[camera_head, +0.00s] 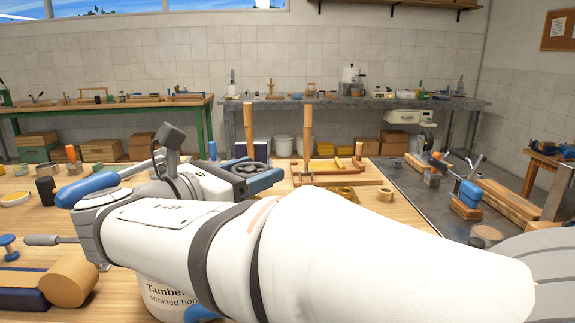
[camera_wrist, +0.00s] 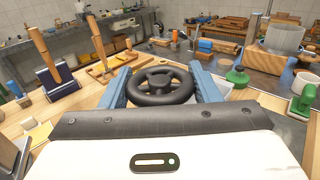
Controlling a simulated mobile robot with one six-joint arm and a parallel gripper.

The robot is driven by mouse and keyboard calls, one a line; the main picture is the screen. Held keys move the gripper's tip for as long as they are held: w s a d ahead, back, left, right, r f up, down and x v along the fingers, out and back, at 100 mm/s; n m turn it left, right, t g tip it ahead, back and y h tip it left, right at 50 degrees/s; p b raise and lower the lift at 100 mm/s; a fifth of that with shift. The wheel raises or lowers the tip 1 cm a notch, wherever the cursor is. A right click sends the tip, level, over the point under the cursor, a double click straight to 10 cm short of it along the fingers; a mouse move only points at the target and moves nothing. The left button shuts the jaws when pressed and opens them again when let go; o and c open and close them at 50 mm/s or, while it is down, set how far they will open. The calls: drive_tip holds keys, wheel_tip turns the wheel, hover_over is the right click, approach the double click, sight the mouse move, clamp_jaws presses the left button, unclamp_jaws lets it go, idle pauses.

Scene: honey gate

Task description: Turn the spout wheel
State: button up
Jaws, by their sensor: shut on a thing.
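The spout wheel (camera_wrist: 161,97) is a black ring with spokes and a hub. In the wrist view it sits between the two blue fingers of my gripper (camera_wrist: 161,72), which are shut on its rim from left and right. In the head view the wheel (camera_head: 247,169) shows just past my white arm, with a blue finger along its near right side. A white tub (camera_head: 166,297) with a strained honey label stands below my arm and is mostly hidden by it. The spout under the wheel is hidden.
A wooden board with upright handles (camera_head: 335,172) stands behind the wheel. A wooden cylinder (camera_head: 72,281) is at the left front. In the wrist view a green flask (camera_wrist: 238,76) stands at the right. A dark metal worktop (camera_head: 425,200) adjoins the table.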

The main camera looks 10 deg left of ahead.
drive_tip(key=shift+f, duration=0.15)
drive_tip(key=o, duration=1)
drive_tip(key=p+v, duration=0.2)
drive_tip(key=v, duration=0.5)
drive_tip(key=shift+s+a, duration=0.2)
drive_tip(key=shift+s, duration=0.1)
